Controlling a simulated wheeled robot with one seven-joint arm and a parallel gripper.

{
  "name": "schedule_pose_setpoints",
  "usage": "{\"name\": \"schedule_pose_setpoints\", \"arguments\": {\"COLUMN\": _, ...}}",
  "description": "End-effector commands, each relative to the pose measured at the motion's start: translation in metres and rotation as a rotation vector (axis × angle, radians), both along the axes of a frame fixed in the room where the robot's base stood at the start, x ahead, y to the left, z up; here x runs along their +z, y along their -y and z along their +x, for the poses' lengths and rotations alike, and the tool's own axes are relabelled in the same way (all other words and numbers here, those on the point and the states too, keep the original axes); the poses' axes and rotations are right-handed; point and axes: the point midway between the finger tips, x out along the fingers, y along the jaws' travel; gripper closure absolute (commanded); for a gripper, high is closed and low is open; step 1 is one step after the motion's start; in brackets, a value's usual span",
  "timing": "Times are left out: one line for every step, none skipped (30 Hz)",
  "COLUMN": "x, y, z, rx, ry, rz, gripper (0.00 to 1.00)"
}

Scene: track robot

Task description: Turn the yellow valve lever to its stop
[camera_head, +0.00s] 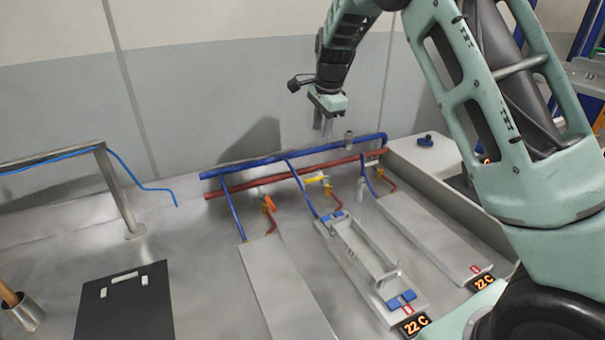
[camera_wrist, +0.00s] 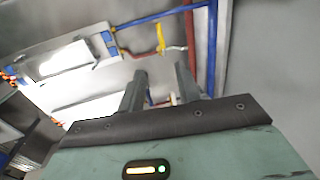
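The yellow valve lever (camera_head: 315,179) sits on a pipe branch below the red and blue pipes, above the middle grey panel. It also shows in the wrist view (camera_wrist: 161,38), beyond the fingertips and near the top. My gripper (camera_head: 323,123) hangs in the air above and behind the pipes, apart from the lever. In the wrist view its two fingers (camera_wrist: 161,83) stand apart with a gap between them, and nothing is held. A small white and orange part shows between the fingers, too small to make out.
An orange lever (camera_head: 268,203) sits on the left branch. The blue pipe (camera_head: 255,165) and red pipe (camera_head: 245,185) run along the wall. A grey tray frame (camera_head: 365,250) stands on the middle panel. A black board (camera_head: 125,310) and a metal rail (camera_head: 118,190) are left.

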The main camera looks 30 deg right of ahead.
Motion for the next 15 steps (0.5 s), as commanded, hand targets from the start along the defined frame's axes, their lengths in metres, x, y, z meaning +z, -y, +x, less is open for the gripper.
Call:
{"name": "schedule_pose_setpoints", "arguments": {"x": -0.002, "y": 0.002, "z": 0.001, "rx": -0.009, "ry": 0.0, "rz": -0.002, "gripper": 0.66}}
{"name": "schedule_pose_setpoints", "arguments": {"x": -0.004, "y": 0.003, "z": 0.002, "rx": -0.012, "ry": -0.001, "rz": -0.002, "gripper": 0.66}}
{"name": "schedule_pose_setpoints", "arguments": {"x": -0.007, "y": 0.003, "z": 0.003, "rx": -0.013, "ry": 0.0, "rz": -0.002, "gripper": 0.66}}
{"name": "schedule_pose_setpoints", "arguments": {"x": -0.01, "y": 0.002, "z": 0.003, "rx": -0.012, "ry": 0.0, "rz": -0.002, "gripper": 0.66}}
{"name": "schedule_pose_setpoints", "arguments": {"x": -0.014, "y": 0.002, "z": 0.004, "rx": -0.011, "ry": -0.001, "rz": -0.001, "gripper": 0.66}}
{"name": "schedule_pose_setpoints", "arguments": {"x": -0.02, "y": 0.002, "z": 0.005, "rx": -0.01, "ry": -0.003, "rz": -0.001, "gripper": 0.66}}
{"name": "schedule_pose_setpoints", "arguments": {"x": -0.025, "y": 0.002, "z": 0.006, "rx": -0.01, "ry": -0.003, "rz": -0.001, "gripper": 0.66}}
{"name": "schedule_pose_setpoints", "arguments": {"x": -0.031, "y": 0.002, "z": 0.006, "rx": -0.01, "ry": -0.003, "rz": -0.001, "gripper": 0.66}}
{"name": "schedule_pose_setpoints", "arguments": {"x": -0.039, "y": 0.002, "z": 0.008, "rx": -0.01, "ry": -0.004, "rz": -0.001, "gripper": 0.66}}
{"name": "schedule_pose_setpoints", "arguments": {"x": -0.045, "y": 0.002, "z": 0.01, "rx": -0.01, "ry": -0.003, "rz": -0.001, "gripper": 0.66}}
{"name": "schedule_pose_setpoints", "arguments": {"x": -0.051, "y": 0.002, "z": 0.01, "rx": -0.01, "ry": -0.004, "rz": -0.001, "gripper": 0.66}}
{"name": "schedule_pose_setpoints", "arguments": {"x": -0.059, "y": 0.002, "z": 0.012, "rx": -0.009, "ry": -0.004, "rz": -0.001, "gripper": 0.66}}
{"name": "schedule_pose_setpoints", "arguments": {"x": -0.065, "y": 0.002, "z": 0.013, "rx": -0.009, "ry": -0.004, "rz": 0.0, "gripper": 0.66}}
{"name": "schedule_pose_setpoints", "arguments": {"x": -0.072, "y": 0.002, "z": 0.015, "rx": -0.009, "ry": -0.004, "rz": 0.0, "gripper": 0.66}}
{"name": "schedule_pose_setpoints", "arguments": {"x": -0.08, "y": 0.002, "z": 0.016, "rx": -0.008, "ry": -0.004, "rz": -0.001, "gripper": 0.66}}
